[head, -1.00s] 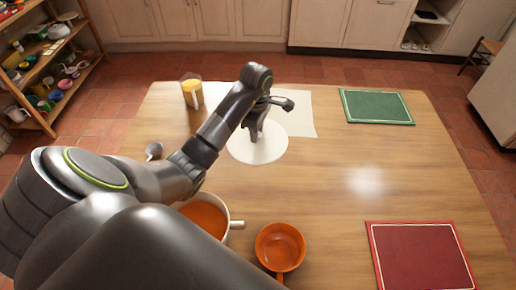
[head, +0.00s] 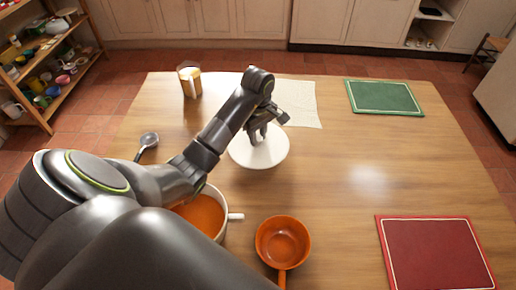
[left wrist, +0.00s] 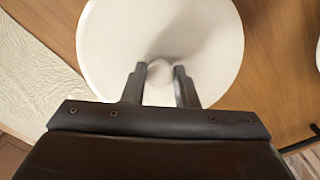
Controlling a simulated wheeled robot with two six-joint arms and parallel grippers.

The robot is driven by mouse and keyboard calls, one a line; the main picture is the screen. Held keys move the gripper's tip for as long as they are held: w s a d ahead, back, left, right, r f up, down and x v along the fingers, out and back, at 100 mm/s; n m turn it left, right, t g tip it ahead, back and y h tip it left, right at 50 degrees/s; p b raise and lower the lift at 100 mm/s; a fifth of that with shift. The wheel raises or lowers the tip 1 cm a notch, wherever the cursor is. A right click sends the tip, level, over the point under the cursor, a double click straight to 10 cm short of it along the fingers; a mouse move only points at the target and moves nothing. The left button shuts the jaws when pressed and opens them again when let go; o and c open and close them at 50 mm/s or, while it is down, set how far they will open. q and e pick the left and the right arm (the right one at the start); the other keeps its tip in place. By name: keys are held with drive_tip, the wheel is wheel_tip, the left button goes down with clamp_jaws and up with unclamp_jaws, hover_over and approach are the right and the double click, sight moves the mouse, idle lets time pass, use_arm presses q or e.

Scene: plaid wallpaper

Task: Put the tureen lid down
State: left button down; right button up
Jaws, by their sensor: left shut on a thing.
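The tureen lid (head: 258,155) is a round white disc with a knob (left wrist: 160,72). My left gripper (head: 258,134) is above the lid, its two fingers (left wrist: 159,86) on either side of the knob, shut on it. The frames do not clearly show whether the lid touches the table. The white tureen (head: 219,226) stands uncovered nearer me, with orange soup (head: 200,214) inside; my left arm hides part of it. My right gripper is not in view.
A pale cloth (head: 300,100) lies just behind the lid. A mug (head: 190,82) stands at the back left, a ladle (head: 149,140) lies left. An orange pan (head: 283,243) is near me. Green (head: 384,97) and red (head: 432,252) boards lie right. The table's (head: 360,170) middle right is clear.

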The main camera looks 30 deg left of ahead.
sight(258, 138)
use_arm(q)
drive_tip(key=shift+f+b, duration=0.45)
drive_tip(key=shift+f, duration=0.25)
wheel_tip(258, 138, down, 2)
drive_tip(key=shift+f, duration=0.2)
drive_tip(key=shift+f, duration=0.1)
drive_tip(key=c, duration=1.6)
unclamp_jaws()
drive_tip(key=shift+f, duration=0.1)
drive_tip(key=o, duration=0.5)
drive_tip(key=shift+c, duration=0.2)
